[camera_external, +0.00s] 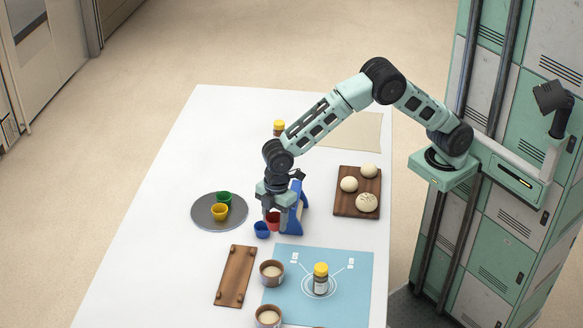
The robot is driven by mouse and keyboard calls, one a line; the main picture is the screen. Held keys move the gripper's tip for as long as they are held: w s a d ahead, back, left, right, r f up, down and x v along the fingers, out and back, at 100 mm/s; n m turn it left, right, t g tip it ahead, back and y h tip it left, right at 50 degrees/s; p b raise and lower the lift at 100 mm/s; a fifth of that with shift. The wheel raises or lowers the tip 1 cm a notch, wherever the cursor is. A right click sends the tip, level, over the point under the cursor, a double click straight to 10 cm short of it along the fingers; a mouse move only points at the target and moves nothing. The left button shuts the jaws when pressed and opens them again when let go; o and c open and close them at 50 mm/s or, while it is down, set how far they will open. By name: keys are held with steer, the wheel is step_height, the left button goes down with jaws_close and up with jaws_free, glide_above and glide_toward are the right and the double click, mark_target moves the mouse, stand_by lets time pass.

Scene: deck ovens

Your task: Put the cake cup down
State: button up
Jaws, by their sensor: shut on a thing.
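My gripper (275,211) points down over the middle of the white table and is shut on a red cake cup (273,220), which shows just below and between its fingers. I cannot tell whether the red cup touches the table. A blue cake cup (262,230) stands just left of and in front of it. A green cake cup (223,198) and a yellow cake cup (219,212) are on a round grey plate (201,213) to the left.
A blue stand (298,212) is close on the gripper's right. A board with dough balls (357,206) lies farther right. The table's left is clear.

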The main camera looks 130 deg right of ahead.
steer(key=d+m+h, duration=0.1)
steer(key=d+m, duration=0.8)
steer(key=d, duration=1.1)
steer(key=p, duration=0.1)
glide_above(236, 213)
steer(key=f, duration=0.5)
steer(key=shift+s+a, duration=0.15)
steer(key=shift+s, duration=0.05)
steer(key=shift+f+p, duration=0.65)
steer(key=shift+f, duration=1.65)
steer(key=shift+f, duration=0.15)
steer(key=o, duration=1)
steer(key=shift+c, duration=0.2)
step_height(236, 213, up, 12)
steer(key=s+b, duration=0.1)
steer(key=b, duration=0.1)
steer(key=shift+a, duration=0.45)
